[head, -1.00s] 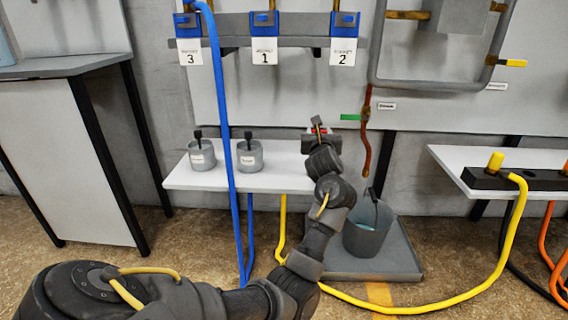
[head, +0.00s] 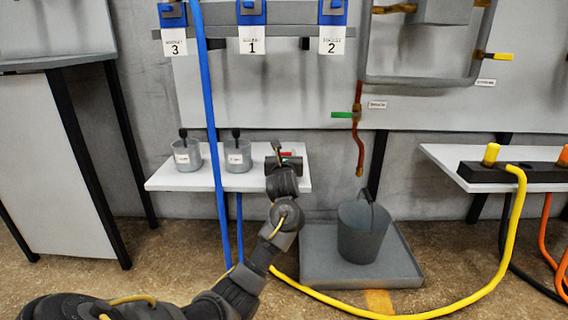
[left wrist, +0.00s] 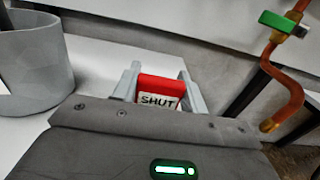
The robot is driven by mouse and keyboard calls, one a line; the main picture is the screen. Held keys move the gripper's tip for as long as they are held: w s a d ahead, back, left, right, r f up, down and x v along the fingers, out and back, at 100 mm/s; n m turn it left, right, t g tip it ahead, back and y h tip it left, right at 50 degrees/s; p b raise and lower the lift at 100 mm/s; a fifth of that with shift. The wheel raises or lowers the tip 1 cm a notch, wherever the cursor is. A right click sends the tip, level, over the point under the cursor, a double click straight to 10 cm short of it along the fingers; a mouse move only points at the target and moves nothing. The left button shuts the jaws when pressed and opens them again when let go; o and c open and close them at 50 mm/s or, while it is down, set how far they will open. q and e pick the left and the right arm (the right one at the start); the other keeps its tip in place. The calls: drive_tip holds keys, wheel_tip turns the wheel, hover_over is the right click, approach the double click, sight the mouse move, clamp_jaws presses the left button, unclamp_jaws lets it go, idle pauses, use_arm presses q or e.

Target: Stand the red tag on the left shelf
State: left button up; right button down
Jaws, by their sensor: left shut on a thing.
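The red tag (left wrist: 160,89) carries a label reading SHUT and sits between the two fingers of my left gripper (left wrist: 156,84) in the left wrist view. In the head view only a small red bit of the tag (head: 287,154) shows past my left gripper (head: 284,160). The left gripper is shut on the tag, over the right part of the white left shelf (head: 165,181). I cannot tell whether the tag touches the shelf. My right gripper is not in view.
Two grey cups (head: 186,157) (head: 238,157) with dark handles stand on the shelf, left of the gripper. A blue hose (head: 211,100) hangs in front of the shelf. A copper pipe with a green-handled valve (head: 343,115) and a grey bucket (head: 362,233) on a tray (head: 318,268) are to the right.

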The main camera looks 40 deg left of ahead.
use_arm(q)
drive_tip(key=shift+f, duration=0.1)
drive_tip(key=shift+f, duration=0.15)
drive_tip(key=o, duration=0.9)
drive_tip(key=shift+o, duration=0.4)
